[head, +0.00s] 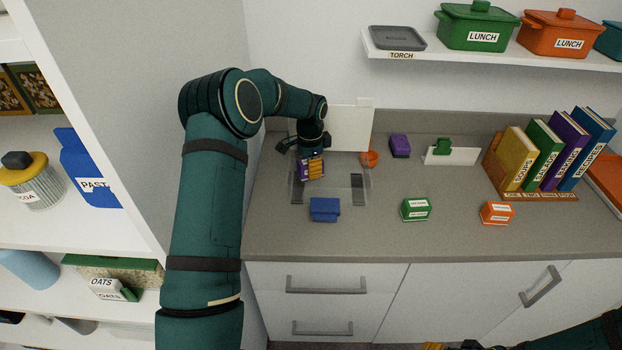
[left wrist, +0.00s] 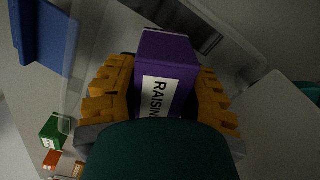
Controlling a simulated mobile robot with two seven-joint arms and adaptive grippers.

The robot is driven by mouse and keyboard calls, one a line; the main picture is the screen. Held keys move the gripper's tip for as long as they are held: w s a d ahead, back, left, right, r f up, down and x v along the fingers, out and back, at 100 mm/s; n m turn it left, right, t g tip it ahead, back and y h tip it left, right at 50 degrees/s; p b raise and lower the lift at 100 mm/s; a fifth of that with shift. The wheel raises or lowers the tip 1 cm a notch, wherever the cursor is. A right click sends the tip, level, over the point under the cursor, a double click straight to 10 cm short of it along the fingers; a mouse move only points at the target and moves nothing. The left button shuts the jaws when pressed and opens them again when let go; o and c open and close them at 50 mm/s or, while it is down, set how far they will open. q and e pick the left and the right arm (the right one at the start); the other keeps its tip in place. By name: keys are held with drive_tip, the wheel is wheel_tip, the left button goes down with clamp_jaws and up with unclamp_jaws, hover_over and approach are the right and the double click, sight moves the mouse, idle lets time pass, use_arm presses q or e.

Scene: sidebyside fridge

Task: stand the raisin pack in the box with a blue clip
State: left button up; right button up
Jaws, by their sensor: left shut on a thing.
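The purple raisin pack (head: 304,170) is in my left gripper (head: 313,167), at the back left of the counter. In the left wrist view the raisin pack (left wrist: 168,75), with its white RAISIN label, sits between the orange fingers of the left gripper (left wrist: 160,95). A clear box (head: 335,197) is below and around the pack in the head view; whether the pack is inside its walls I cannot tell. A blue clip-like block (head: 324,209) is at the box's front, also seen in the left wrist view (left wrist: 45,38). Only a bit of my right gripper (head: 434,346) shows at the bottom edge.
Small green (head: 416,209) and orange (head: 497,212) boxes stand in front. Books (head: 550,150) stand at right.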

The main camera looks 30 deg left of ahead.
use_arm(q)
drive_tip(key=shift+f, duration=1.95)
drive_tip(key=shift+f, duration=0.2)
drive_tip(key=o, duration=1.1)
wheel_tip(320, 180, up, 12)
drive_tip(key=shift+r+p, duration=0.2)
drive_tip(key=shift+p, duration=0.1)
